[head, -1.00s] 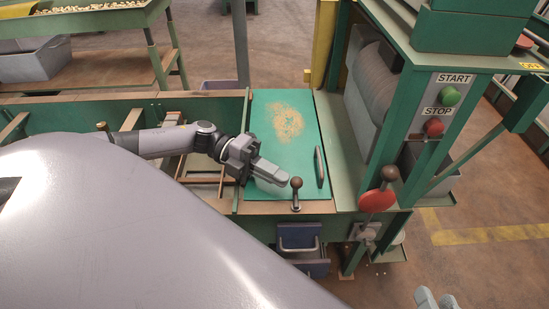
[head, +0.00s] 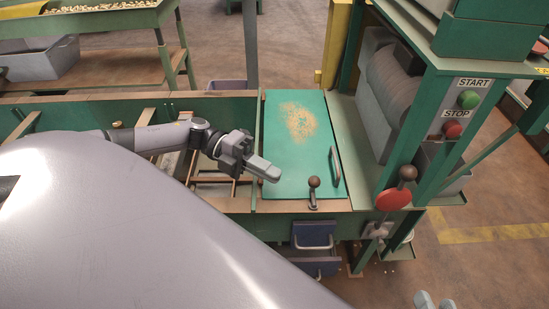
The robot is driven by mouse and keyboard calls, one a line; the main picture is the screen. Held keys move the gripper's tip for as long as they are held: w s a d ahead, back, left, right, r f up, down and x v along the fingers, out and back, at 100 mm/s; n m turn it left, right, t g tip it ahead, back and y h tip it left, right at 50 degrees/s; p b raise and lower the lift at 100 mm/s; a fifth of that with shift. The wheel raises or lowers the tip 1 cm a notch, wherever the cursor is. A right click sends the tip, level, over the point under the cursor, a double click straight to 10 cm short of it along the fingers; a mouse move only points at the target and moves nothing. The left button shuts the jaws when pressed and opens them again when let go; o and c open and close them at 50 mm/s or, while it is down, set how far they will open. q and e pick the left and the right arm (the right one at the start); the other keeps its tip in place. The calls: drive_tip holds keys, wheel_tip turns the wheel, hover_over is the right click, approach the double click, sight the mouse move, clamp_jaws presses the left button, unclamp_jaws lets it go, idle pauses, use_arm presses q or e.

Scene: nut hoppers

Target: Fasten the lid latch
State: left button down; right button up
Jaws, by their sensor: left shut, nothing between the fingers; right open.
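The green lid (head: 300,165) lies flat and closed over the hopper, with a patch of tan crumbs on it and a bar handle (head: 335,166) near its right edge. The lid latch (head: 313,193), a short lever with a dark brown ball knob, stands at the lid's front edge. My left gripper (head: 270,174) is shut and empty above the left front part of the lid, left of the latch knob and apart from it. My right gripper (head: 435,301) shows only its fingertips at the bottom edge, open, far from the latch.
The green machine frame right of the lid carries a green START button (head: 468,99), a red STOP button (head: 452,129) and a lever with a red disc (head: 393,199). A blue drawer (head: 313,235) hangs below the latch. An open slatted bay (head: 215,165) lies left of the lid.

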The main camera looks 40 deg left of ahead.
use_arm(q)
drive_tip(key=w+v, duration=0.1)
drive_tip(key=v, duration=0.7)
use_arm(e)
drive_tip(key=shift+w+d, duration=0.15)
drive_tip(key=shift+d, duration=0.15)
use_arm(q)
drive_tip(key=shift+a, duration=0.1)
use_arm(e)
drive_tip(key=shift+a+r, duration=0.1)
drive_tip(key=shift+r, duration=0.05)
use_arm(q)
drive_tip(key=shift+s, duration=0.1)
